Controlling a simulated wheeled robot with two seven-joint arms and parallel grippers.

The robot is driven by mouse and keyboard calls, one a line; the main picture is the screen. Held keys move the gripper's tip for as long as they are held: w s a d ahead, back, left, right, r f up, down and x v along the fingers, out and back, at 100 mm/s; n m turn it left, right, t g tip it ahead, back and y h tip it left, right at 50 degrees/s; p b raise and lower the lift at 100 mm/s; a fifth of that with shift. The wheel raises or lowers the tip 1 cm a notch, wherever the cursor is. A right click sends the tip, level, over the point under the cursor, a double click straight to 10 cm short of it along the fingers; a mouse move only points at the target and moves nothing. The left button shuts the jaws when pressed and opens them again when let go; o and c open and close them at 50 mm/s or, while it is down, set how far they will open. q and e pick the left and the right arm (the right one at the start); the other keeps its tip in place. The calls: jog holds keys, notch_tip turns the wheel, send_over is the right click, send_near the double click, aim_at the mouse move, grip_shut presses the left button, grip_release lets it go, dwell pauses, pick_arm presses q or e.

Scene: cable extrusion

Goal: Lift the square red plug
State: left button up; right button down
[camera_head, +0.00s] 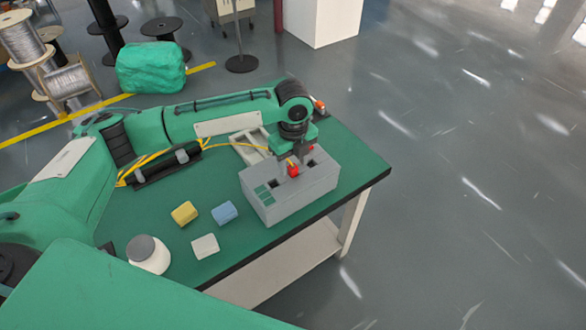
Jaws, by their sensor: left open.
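The square red plug (293,170) sits at the top of a grey box (300,198) with dark square openings. My left gripper (293,163) points down over the box, its fingers at the plug. The jaws are open; whether a finger touches the plug is too small to tell. Part of the plug is hidden by the fingers. My right gripper does not show.
The green table (240,237) also holds a yellow block (185,213), a blue block (224,212), a white block (205,246) and a white jar (148,256) with a grey lid. A yellow cable (236,144) runs behind. The table's right corner is clear.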

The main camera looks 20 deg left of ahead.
pick_arm(q)
jog(key=shift+f, duration=0.75)
grip_shut()
jog(key=shift+r, duration=0.1)
